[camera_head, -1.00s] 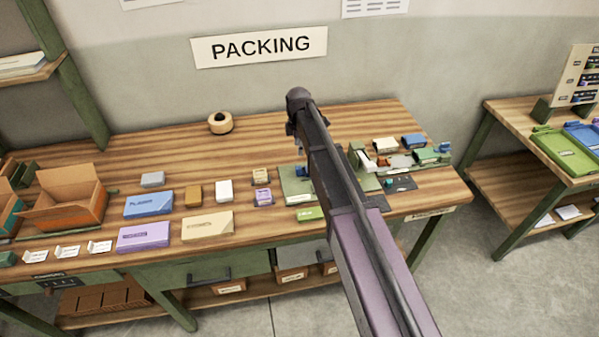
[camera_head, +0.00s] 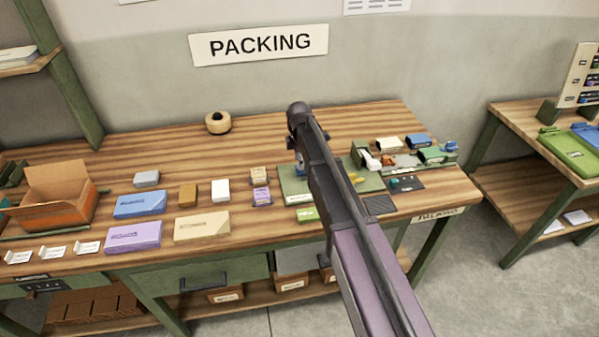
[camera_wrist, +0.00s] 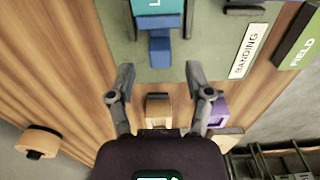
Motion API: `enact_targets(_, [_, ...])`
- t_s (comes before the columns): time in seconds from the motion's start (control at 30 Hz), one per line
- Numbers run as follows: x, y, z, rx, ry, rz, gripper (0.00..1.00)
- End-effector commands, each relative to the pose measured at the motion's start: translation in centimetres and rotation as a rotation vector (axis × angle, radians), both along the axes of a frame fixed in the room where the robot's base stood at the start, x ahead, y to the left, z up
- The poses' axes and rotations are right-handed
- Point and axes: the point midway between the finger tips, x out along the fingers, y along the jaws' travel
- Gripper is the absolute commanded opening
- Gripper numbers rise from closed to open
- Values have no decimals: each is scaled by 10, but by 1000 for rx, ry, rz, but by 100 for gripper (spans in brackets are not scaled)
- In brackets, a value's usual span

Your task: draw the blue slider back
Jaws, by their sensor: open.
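The blue slider (camera_wrist: 160,50) is a small blue block in the wrist view, on a green board (camera_wrist: 208,48) labelled BANDING. It adjoins a teal block (camera_wrist: 158,7) cut off by the top edge. My gripper (camera_wrist: 160,71) is open, its fingertips spread left and right just short of the slider, with nothing between them. Contact cannot be told. In the head view, the green board (camera_head: 292,186) lies on the bench partly behind my arm, with a bit of blue (camera_head: 299,167) showing.
Small cartons, including a blue one (camera_head: 140,204), a lilac one (camera_head: 133,237) and a cream one (camera_head: 202,227), cover the bench left of my arm. More small items crowd the right.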

Motion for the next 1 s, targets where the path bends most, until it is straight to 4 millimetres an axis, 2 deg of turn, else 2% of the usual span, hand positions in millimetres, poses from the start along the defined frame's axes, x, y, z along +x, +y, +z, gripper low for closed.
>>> enact_targets(0.1, [0, 0, -13, 0, 0, 0, 66])
enact_targets(0.4, [0, 0, -29, 0, 0, -1, 66])
enact_targets(0.9, [0, -1, -32, 0, 0, -1, 66])
enact_targets(0.97, [0, -1, -32, 0, 0, -1, 51])
enact_targets(1.0, [0, -1, -32, 0, 0, -1, 39])
